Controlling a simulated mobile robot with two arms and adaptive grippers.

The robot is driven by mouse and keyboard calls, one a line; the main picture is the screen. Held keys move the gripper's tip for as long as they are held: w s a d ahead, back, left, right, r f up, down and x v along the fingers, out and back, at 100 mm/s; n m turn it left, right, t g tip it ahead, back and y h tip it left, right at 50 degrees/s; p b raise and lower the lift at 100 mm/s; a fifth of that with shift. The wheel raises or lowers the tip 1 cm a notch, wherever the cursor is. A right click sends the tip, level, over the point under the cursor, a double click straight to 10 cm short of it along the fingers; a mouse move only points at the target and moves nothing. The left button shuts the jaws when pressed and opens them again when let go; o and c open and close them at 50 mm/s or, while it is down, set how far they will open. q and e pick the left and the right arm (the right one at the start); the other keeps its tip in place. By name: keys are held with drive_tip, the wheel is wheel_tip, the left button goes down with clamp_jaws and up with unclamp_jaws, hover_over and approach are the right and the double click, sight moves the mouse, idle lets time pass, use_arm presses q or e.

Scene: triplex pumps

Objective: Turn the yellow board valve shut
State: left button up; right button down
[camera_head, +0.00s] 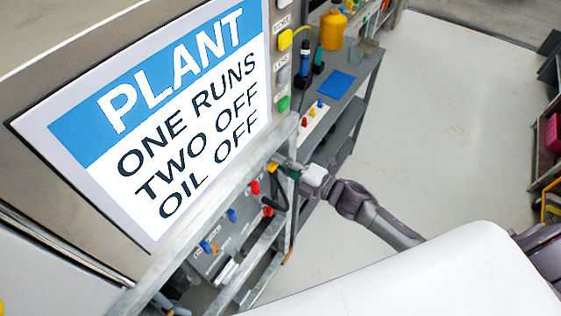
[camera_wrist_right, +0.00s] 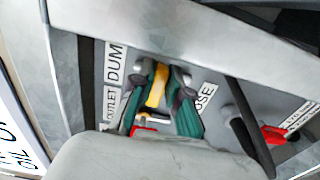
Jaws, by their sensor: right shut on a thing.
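The yellow board valve (camera_wrist_right: 156,86) sits on the grey panel between a label reading "OUTLET DUM…" and one ending in "…OSE". My right gripper (camera_wrist_right: 161,80), with green finger pads, is shut on the yellow handle, which shows between the two fingers. In the head view the right gripper (camera_head: 287,164) reaches the upper right end of the valve board, and a bit of the yellow valve (camera_head: 272,167) shows beside it. The handle's far end and base are partly hidden by the fingers and the wrist. My left gripper is not in view.
Red (camera_head: 255,187) and blue (camera_head: 231,215) valve handles sit close by on the board. Another red handle (camera_wrist_right: 275,135) is at the right in the wrist view. A metal frame (camera_wrist_right: 200,30) edges the panel. The floor (camera_head: 440,120) to the right is clear.

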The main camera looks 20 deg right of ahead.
idle(0.3)
drive_tip(key=c, duration=1.1)
unclamp_jaws()
drive_tip(key=shift+c, duration=0.2)
drive_tip(key=v, duration=1.2)
drive_tip(key=shift+d+f, duration=0.1)
drive_tip(key=shift+f, duration=0.05)
